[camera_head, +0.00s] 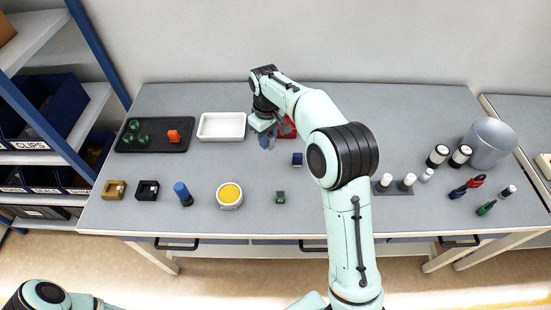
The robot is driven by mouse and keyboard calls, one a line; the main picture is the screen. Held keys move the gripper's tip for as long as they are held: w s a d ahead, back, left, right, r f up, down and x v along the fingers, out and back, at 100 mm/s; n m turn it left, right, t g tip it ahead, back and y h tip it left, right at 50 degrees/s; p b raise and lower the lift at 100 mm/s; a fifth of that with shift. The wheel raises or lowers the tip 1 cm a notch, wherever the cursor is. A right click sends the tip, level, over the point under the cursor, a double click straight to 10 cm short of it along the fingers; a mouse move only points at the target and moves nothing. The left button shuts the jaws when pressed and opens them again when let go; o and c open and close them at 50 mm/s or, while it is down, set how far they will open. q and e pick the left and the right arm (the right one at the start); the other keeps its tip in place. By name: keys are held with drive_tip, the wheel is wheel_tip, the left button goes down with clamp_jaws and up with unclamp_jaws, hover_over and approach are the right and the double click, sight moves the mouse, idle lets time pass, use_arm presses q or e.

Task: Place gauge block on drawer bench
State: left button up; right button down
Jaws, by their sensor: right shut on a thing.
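The drawer bench (330,215) is the long grey-topped table with dark drawer handles along its front. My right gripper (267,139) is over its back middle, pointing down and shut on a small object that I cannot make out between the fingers. I cannot pick out the gauge block with certainty. Only part of my left arm shows at the bottom left; its gripper is out of view.
A red object (287,128) is partly hidden behind my right gripper. A white tray (221,126) and a black tray (155,145) stand left of it. A dark blue block (297,159) and a green block (280,197) lie nearby. Bare bench surrounds them.

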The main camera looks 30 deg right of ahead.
hover_over(268, 170)
wheel_tip(268, 170, down, 8)
drive_tip(key=shift+s+f+b, duration=0.1)
drive_tip(key=shift+f+b, duration=0.05)
drive_tip(key=shift+b, duration=0.2)
use_arm(q)
drive_tip(key=shift+s+f, duration=0.7)
drive_tip(key=shift+f, duration=0.1)
use_arm(e)
drive_tip(key=shift+f, duration=2.55)
drive_tip(key=shift+f, duration=0.1)
drive_tip(key=c, duration=0.9)
unclamp_jaws()
wheel_tip(268, 170, up, 12)
drive_tip(key=shift+f+p, duration=0.1)
drive_tip(key=shift+p, duration=0.35)
drive_tip(key=shift+r, duration=0.25)
use_arm(q)
drive_tip(key=shift+w+r, duration=0.7)
